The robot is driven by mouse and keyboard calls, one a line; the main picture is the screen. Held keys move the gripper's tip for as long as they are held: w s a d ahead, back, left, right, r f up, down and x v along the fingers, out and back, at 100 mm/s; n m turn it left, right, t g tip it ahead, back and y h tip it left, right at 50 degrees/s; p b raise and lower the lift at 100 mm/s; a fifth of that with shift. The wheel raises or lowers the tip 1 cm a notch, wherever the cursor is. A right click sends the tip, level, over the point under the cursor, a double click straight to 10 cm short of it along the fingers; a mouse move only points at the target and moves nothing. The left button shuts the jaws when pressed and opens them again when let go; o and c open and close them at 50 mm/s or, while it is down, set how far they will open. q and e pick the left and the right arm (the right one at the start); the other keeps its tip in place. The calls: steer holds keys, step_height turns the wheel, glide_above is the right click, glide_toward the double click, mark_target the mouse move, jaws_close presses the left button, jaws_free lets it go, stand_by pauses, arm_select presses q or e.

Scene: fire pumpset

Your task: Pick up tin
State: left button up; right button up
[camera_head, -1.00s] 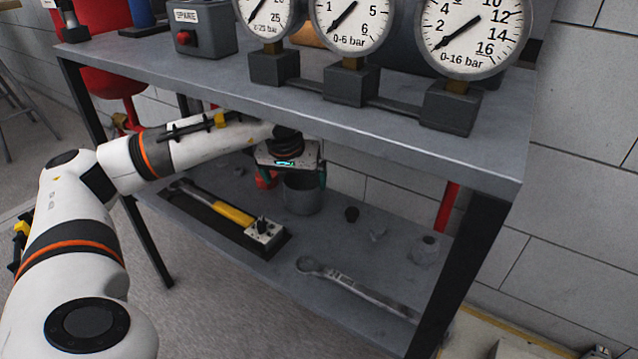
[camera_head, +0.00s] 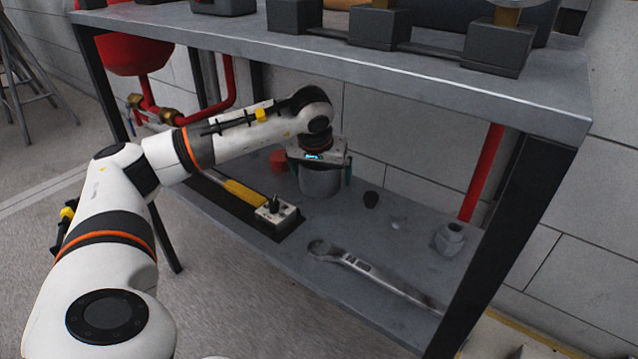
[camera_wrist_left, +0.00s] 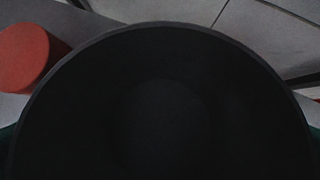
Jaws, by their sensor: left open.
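The tin (camera_head: 318,183) is a grey open-topped can standing upright on the lower shelf (camera_head: 330,222) of the metal bench. In the left wrist view its dark, empty-looking inside (camera_wrist_left: 165,110) fills most of the picture. My left gripper (camera_head: 322,176) reaches in under the upper top and points down over the tin. Its green-tipped fingers are open, one on each side of the tin; I cannot tell whether they touch it. In the left wrist view, slivers of green finger show at the lower left and right edges. My right gripper is not in view.
A red cylindrical object (camera_head: 278,160) is close left of the tin, also seen in the left wrist view (camera_wrist_left: 27,57). A yellow-handled tool (camera_head: 243,192), switch box (camera_head: 277,213), small dark piece (camera_head: 371,199), fitting (camera_head: 451,238) and wrench (camera_head: 375,273) lie around. The upper top (camera_head: 400,80) overhangs closely.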

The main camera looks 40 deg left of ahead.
arm_select(q)
steer(key=c, duration=1.1)
steer(key=shift+r, duration=0.1)
